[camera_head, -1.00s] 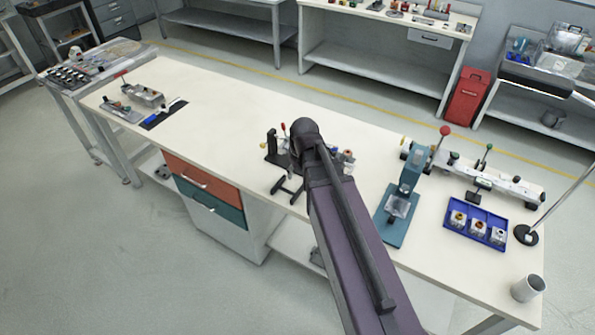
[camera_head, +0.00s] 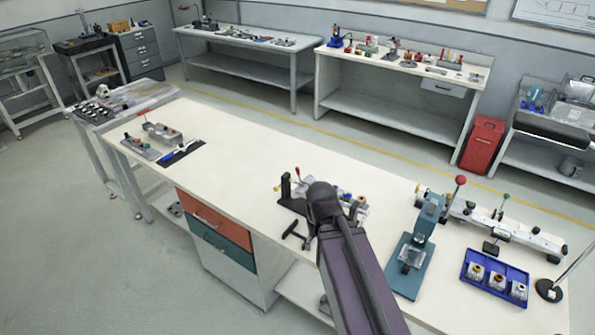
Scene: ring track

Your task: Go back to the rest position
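My arm rises from the bottom of the head view, its dark rounded joint over the middle of the long cream workbench (camera_head: 250,150). The end beyond that joint is mostly hidden behind it. A small dark two-pronged shape, which may be my gripper (camera_head: 297,236), shows just left of the arm above the bench's front edge. I cannot make out whether its fingers are open or shut, and I see nothing held in it. A black stand (camera_head: 286,190) with small coloured parts is on the bench behind it, partly covered by my arm.
Right of my arm stand a teal press (camera_head: 409,255), a pale rail fixture (camera_head: 510,231) and a blue tray (camera_head: 483,283) with small parts. A grey fixture (camera_head: 162,134) sits far left. Middle-left bench is clear. A red bin (camera_head: 482,146) stands behind.

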